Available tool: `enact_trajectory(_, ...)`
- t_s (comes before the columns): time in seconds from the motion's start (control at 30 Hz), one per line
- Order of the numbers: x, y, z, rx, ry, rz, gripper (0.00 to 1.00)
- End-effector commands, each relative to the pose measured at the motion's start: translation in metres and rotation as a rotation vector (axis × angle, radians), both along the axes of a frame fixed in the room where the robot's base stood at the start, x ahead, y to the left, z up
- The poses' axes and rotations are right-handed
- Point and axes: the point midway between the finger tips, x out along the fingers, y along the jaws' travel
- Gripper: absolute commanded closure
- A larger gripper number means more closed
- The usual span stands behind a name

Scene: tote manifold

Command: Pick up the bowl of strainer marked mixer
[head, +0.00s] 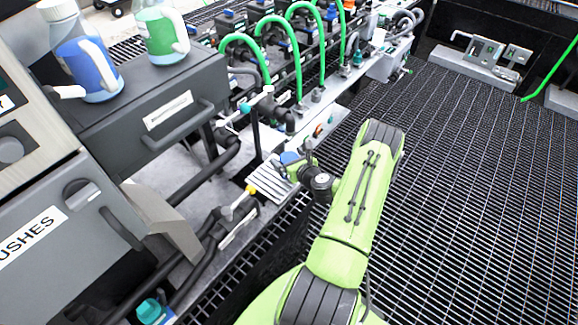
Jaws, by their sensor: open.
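My gripper (286,168) is at the end of my green arm, over the grey ribbed plate (270,181) beside the pipework. Its jaws are small and partly hidden by my wrist; they are open. A small blue part (289,157) shows right at the jaws; I cannot tell whether it touches them or whether it is the strainer bowl. A teal part (150,311) sits low among dark pipes at the bottom left. No label reading "mixer" is legible, so I cannot tell which part is the mixer strainer.
A grey drawer cabinet (190,125) on the left carries a blue-filled jug (90,72) and a green-filled jug (160,38). Green hoses (297,62) arch over a manifold behind my gripper. A yellow-capped pipe fitting (250,190) is close by. Open dark grating (470,200) lies right.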

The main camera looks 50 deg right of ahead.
Motion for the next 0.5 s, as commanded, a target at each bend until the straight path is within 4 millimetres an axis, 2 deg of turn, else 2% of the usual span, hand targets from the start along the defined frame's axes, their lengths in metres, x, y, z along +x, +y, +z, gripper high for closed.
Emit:
enact_trajectory(0.1, -0.0005, 0.0001, 0.0007, 0.000, 0.000, 0.000, 0.06)
enact_trajectory(0.5, -0.0007, 0.0002, 0.0010, 0.001, -0.001, 0.000, 0.67)
